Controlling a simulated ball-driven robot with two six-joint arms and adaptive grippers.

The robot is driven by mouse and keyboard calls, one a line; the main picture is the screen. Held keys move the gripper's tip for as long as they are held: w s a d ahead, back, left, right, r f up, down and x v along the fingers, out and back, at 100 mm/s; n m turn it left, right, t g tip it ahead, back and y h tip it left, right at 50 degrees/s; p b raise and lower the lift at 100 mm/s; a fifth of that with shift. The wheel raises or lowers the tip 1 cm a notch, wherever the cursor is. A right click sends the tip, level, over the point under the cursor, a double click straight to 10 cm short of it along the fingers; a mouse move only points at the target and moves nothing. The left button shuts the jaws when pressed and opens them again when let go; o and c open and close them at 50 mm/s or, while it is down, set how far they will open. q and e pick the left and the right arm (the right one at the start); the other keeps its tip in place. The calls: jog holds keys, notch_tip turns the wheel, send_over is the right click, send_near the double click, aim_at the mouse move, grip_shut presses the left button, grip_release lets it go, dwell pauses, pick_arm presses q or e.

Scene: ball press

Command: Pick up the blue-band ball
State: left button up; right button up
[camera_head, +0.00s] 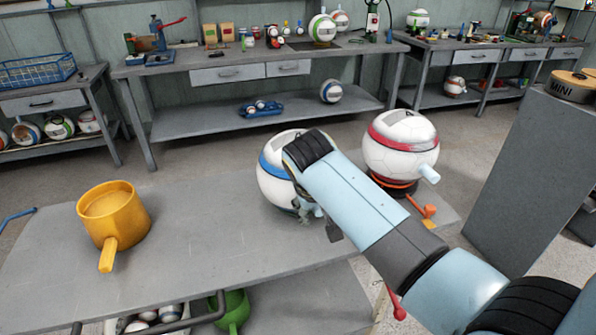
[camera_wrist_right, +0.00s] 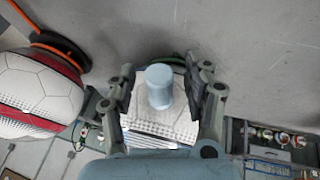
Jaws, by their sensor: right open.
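The blue-band ball (camera_head: 272,172) is white with a blue stripe and sits on the grey table, partly hidden behind my right arm. In the right wrist view, a white patterned ball surface (camera_wrist_right: 178,122) shows below a pale blue peg (camera_wrist_right: 159,86). My right gripper (camera_wrist_right: 160,92) is open, with one finger on each side of the peg. Gaps show between peg and fingers. In the head view, the right gripper (camera_head: 312,212) is low beside the ball, mostly hidden by its arm. My left gripper is not in view.
A red-band ball (camera_head: 400,145) with a pale blue peg stands just right on an orange-and-black ring (camera_head: 395,185). A yellow pot-like container (camera_head: 113,217) with a handle stands at the table's left. The table (camera_head: 215,240) between is clear. A grey cabinet (camera_head: 515,175) stands right.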

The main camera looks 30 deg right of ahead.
jog(key=shift+c, duration=0.2)
grip_shut()
jog(key=shift+r, duration=0.1)
